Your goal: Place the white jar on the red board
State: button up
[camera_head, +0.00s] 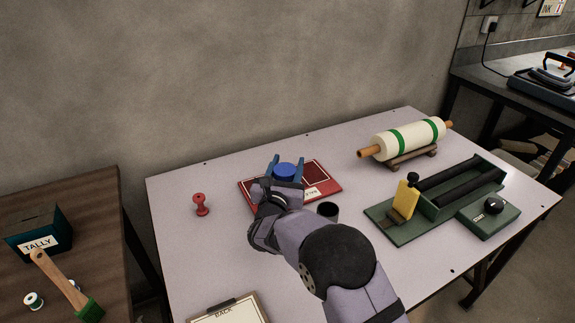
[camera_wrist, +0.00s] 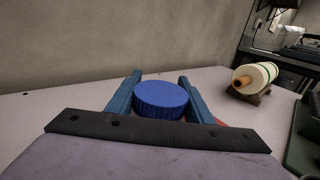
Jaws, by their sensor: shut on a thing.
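The red board (camera_head: 327,184) lies flat on the table in the head view, with a darker panel and a white label. My gripper (camera_head: 286,164) is over the left part of the board. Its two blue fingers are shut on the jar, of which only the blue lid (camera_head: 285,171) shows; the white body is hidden. In the wrist view the blue lid (camera_wrist: 160,97) sits level between the fingers, and a sliver of red board (camera_wrist: 220,123) shows at the right finger. I cannot tell whether the jar touches the board or hangs just above it.
A dark cup (camera_head: 328,210) stands right of my wrist. A red stamp-like piece (camera_head: 201,206) stands to the left. A cream roller (camera_head: 405,140) and a green tool base (camera_head: 400,230) are at the right. A clipboard (camera_head: 232,312) lies at the front. The table's back left is clear.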

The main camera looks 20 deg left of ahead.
jog(key=o, duration=1.4)
jog(key=shift+f, duration=0.1)
jog(key=shift+s, duration=0.1)
jog(key=s, duration=0.4)
jog(key=s+d, duration=0.1)
jog(key=s, duration=0.6)
jog(key=shift+s+d, duration=0.15)
jog(key=shift+s, duration=0.25)
